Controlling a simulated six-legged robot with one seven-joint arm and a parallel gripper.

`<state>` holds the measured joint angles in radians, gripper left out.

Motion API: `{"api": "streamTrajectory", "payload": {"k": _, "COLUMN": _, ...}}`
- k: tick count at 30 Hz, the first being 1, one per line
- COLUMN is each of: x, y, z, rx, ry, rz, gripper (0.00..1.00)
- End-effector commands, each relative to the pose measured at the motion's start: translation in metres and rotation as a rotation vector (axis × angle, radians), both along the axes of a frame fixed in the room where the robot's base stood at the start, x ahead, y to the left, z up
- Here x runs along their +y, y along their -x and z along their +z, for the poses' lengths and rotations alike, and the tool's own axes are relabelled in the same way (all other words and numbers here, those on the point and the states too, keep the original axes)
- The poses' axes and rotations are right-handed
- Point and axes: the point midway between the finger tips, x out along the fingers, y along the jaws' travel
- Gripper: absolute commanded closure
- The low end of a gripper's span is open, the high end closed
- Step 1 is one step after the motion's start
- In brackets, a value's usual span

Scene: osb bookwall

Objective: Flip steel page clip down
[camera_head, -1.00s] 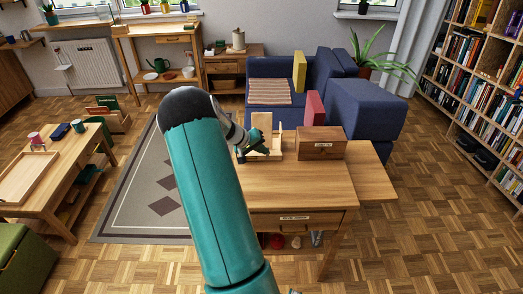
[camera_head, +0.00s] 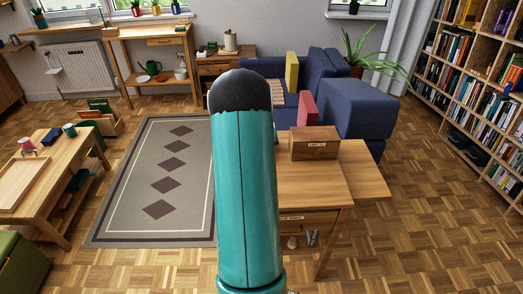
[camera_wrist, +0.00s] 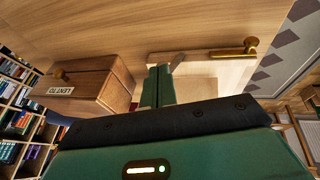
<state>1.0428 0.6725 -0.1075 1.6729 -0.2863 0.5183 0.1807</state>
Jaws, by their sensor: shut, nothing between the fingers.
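In the wrist view a pale wooden stand (camera_wrist: 222,68) rests on the desk top, with a brass knob and rod (camera_wrist: 250,46) at its right end. A small grey metal piece, seemingly the steel page clip (camera_wrist: 177,59), shows beside my fingertips. My gripper (camera_wrist: 160,70) is shut and empty, its green fingers close to this piece. I cannot tell whether they touch. In the head view my teal arm hides the gripper, stand and clip.
A wooden box with a label and knob (camera_wrist: 90,85) stands left of my fingers in the wrist view; the box also shows on the desk (camera_head: 314,143). The patterned rug (camera_head: 135,175) is clear.

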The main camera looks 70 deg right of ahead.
Motion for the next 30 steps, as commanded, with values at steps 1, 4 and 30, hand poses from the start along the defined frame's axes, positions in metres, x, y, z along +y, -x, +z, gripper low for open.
{"api": "streamTrajectory", "payload": {"k": 1, "x": -0.003, "y": 0.007, "z": -0.001, "rx": -0.036, "ry": -0.018, "rz": -0.009, "gripper": 1.00}}
{"api": "streamTrajectory", "payload": {"k": 4, "x": -0.006, "y": 0.012, "z": -0.003, "rx": -0.108, "ry": -0.055, "rz": -0.010, "gripper": 1.00}}
{"api": "streamTrajectory", "payload": {"k": 30, "x": -0.023, "y": 0.043, "z": -0.035, "rx": -0.719, "ry": -0.365, "rz": 0.004, "gripper": 1.00}}
